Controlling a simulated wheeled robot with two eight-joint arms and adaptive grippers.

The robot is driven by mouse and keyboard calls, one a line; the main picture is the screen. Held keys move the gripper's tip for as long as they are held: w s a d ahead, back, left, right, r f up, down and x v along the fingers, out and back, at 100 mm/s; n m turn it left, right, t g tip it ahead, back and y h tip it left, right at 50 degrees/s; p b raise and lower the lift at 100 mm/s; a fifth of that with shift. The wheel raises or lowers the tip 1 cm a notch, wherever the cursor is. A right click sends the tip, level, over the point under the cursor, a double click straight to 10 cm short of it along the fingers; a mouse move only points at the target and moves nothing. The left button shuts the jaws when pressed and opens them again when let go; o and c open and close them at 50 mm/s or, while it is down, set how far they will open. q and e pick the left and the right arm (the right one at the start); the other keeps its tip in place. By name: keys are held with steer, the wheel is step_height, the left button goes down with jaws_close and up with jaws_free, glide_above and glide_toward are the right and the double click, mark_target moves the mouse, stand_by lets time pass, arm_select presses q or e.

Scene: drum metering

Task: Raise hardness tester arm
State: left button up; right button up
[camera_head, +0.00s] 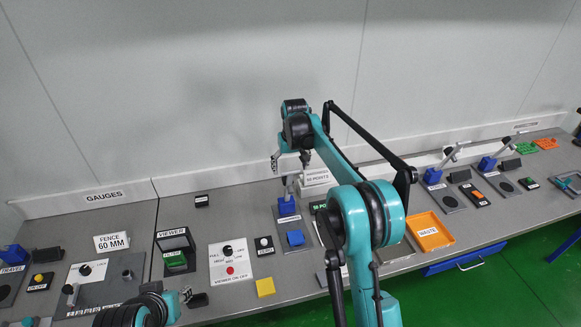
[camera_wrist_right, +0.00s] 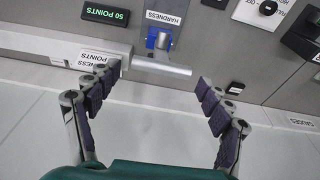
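The hardness tester has a blue base (camera_head: 287,207) and a grey arm (camera_head: 289,186) near the back of the bench, partly hidden by my right arm. In the right wrist view its blue part (camera_wrist_right: 160,38) sits by the HARDNESS label, and the pale grey bar (camera_wrist_right: 161,68) lies crosswise. My right gripper (camera_head: 289,163) is above the tester. In the right wrist view the fingers (camera_wrist_right: 160,88) are wide apart with nothing between the tips; the bar appears just beyond them, and contact cannot be told. My left gripper (camera_head: 190,297) shows only partly at the bottom left.
A display (camera_wrist_right: 105,14) reads 50 POINTS beside the tester. An orange WASTE tray (camera_head: 430,232) stands to the right. A knob panel (camera_head: 230,262) lies left. The wall is close behind.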

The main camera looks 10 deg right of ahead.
steer(key=v, duration=1.2)
steer(key=s+f+t+b, duration=0.1)
steer(key=s+f+b, duration=0.25)
steer(key=s, duration=0.55)
steer(key=s+f+t+b, duration=0.1)
steer(key=s+f+b, duration=0.1)
steer(key=s+b, duration=0.5)
steer(key=s+f+t+b, duration=0.2)
steer(key=s+f+b, duration=0.4)
steer(key=s+f, duration=1.4)
steer(key=shift+s+d+t, duration=0.3)
steer(key=shift+s+t, duration=0.1)
steer(key=shift+s, duration=0.15)
